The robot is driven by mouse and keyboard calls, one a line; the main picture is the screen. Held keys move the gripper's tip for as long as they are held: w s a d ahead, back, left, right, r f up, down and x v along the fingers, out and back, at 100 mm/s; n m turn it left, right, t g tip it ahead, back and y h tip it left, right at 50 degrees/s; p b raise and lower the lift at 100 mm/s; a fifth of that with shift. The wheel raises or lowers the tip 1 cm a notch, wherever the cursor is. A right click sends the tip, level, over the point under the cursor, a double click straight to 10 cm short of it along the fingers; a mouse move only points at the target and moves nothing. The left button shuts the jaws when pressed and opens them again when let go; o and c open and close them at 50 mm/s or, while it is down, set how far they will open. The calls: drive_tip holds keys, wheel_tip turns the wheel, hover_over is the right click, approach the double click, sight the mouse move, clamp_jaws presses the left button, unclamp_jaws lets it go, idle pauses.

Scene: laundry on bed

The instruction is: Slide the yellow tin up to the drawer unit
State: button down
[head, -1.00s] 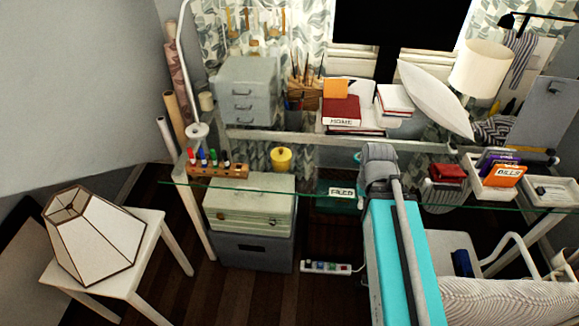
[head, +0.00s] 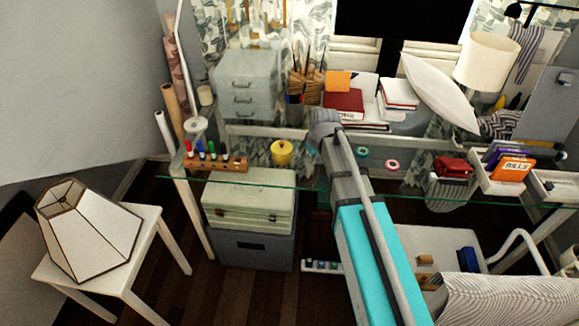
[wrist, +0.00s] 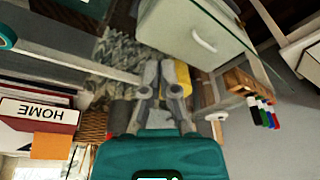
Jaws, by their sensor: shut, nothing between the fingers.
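The yellow tin (head: 282,154) stands upright on the glass desk, to the right of the pen rack and in front of the drawer unit. The grey drawer unit (head: 246,88) stands further back and a little left, with a gap between it and the tin. My gripper (wrist: 159,66) is shut and empty in the wrist view. There the yellow tin (wrist: 184,76) shows just right of the fingers, partly hidden by them; I cannot tell whether they touch. In the head view my arm ends just right of the tin, and the fingertips are hard to make out.
A wooden rack with coloured pens (head: 214,163) stands left of the tin. A brush pot (head: 295,108) and books (head: 344,103) stand at the back, right of the drawer unit. Tape rings (head: 392,165) lie on the glass to the right. Bare glass lies between tin and drawer unit.

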sight(294, 171)
drive_tip(key=shift+n, duration=0.6)
drive_tip(key=w+a, duration=0.1)
drive_tip(key=a, duration=0.1)
drive_tip(key=w+a, duration=0.1)
drive_tip(key=shift+w+a+f, duration=0.2)
drive_tip(key=shift+w+f, duration=0.1)
drive_tip(key=shift+f+b, duration=0.15)
drive_tip(key=shift+b, duration=0.2)
drive_tip(key=b+x, duration=0.9)
drive_tip(key=shift+w+a+f, duration=0.2)
drive_tip(key=shift+w+f, duration=0.05)
drive_tip(key=shift+f, duration=0.1)
drive_tip(key=shift+w+a+f+b, duration=0.1)
drive_tip(key=shift+w+a+b, duration=0.1)
drive_tip(key=shift+b, duration=0.1)
drive_tip(key=shift+w+a, duration=1.15)
drive_tip(key=shift+w, duration=0.15)
